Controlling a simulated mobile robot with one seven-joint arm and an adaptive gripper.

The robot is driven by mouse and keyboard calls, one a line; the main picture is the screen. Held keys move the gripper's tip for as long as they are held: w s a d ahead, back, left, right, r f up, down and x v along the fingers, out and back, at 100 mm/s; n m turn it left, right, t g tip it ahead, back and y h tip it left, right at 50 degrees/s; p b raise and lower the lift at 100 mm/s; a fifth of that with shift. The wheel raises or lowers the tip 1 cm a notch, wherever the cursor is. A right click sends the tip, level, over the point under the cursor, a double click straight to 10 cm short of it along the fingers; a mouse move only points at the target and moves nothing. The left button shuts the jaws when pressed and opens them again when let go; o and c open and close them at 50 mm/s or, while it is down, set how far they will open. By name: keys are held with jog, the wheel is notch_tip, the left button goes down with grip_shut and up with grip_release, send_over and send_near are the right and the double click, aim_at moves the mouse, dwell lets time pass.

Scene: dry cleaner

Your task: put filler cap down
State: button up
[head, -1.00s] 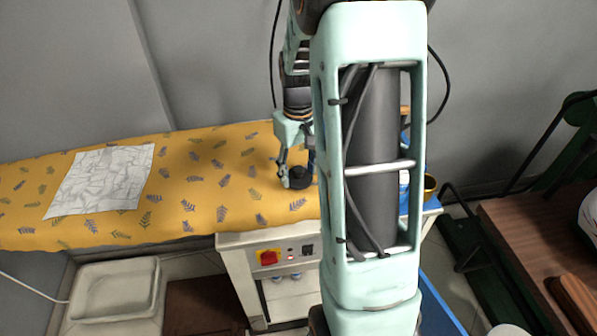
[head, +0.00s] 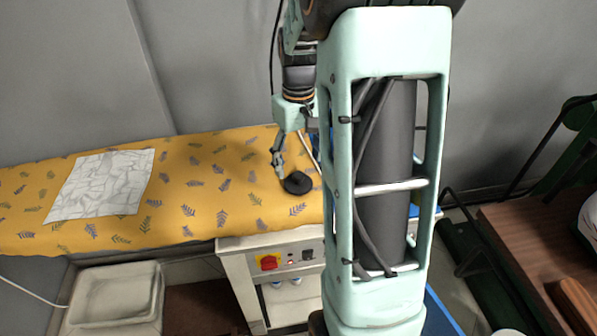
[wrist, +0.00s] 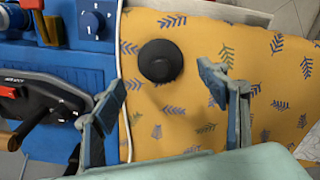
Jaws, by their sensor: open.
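The filler cap (head: 297,183) is a round black cap lying on the yellow leaf-patterned ironing board (head: 185,185), near its right end. In the wrist view the cap (wrist: 160,61) shows from above, beyond the fingertips and roughly between them. My gripper (head: 296,165) is open above and just behind the cap, with nothing between its fingers. In the wrist view both fingers of my gripper (wrist: 170,82) stand wide apart, clear of the cap. My arm hides part of the board's right end in the head view.
A blue unit with a dial (wrist: 92,20) and a steam iron (wrist: 35,95) sit right beside the board's end. A wrinkled white cloth (head: 100,184) lies at the board's left. A red switch (head: 268,262) is on the cabinet below. The board's middle is clear.

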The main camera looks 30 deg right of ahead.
aim_at(299, 174)
notch_tip(299, 174, up, 7)
dwell(0.7)
